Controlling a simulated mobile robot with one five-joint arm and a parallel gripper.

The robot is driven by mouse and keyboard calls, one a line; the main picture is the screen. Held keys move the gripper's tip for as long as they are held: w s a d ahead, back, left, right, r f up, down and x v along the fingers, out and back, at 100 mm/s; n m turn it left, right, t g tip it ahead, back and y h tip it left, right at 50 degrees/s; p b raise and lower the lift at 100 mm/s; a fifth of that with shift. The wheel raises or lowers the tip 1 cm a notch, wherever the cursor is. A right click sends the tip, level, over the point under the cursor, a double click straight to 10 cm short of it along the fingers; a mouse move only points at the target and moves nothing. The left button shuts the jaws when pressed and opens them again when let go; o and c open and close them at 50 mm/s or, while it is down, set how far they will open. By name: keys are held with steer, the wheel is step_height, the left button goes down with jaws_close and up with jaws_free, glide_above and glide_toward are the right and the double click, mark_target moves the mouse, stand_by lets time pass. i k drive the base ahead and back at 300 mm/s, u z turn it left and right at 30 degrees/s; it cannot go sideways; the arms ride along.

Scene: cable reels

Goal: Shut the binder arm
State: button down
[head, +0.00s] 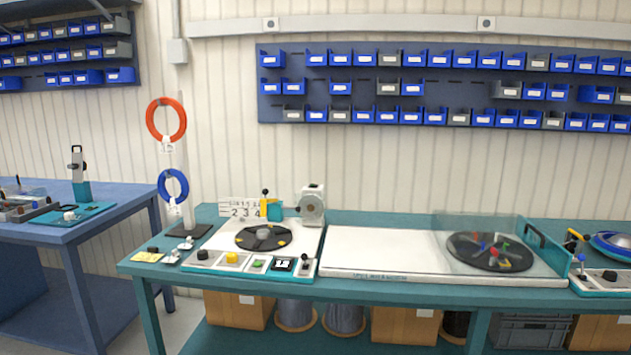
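No part is clearly marked as the binder arm, so I cannot tell which it is. The cable station on the left of the green bench has a black turntable (263,238) with yellow marks. Behind it stand an upright lever with a dark knob (265,194) beside a teal block (275,210), and a grey round-faced unit (312,205). On the blue table, a grey upright handle (77,161) stands on a teal base plate (74,213). A yellow-and-black lever (573,240) sits at the right end of the bench. My gripper is not in view.
A clear cover (487,228) stands over a second turntable (489,252) on a white board (378,249). A post carries orange (151,117) and blue (164,187) rings. Boxes and reels sit under the bench. A floor gap separates the bench from the blue table.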

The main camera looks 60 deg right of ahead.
mark_target(263, 202)
steer(key=z, duration=0.55)
steer(key=i, duration=1.75)
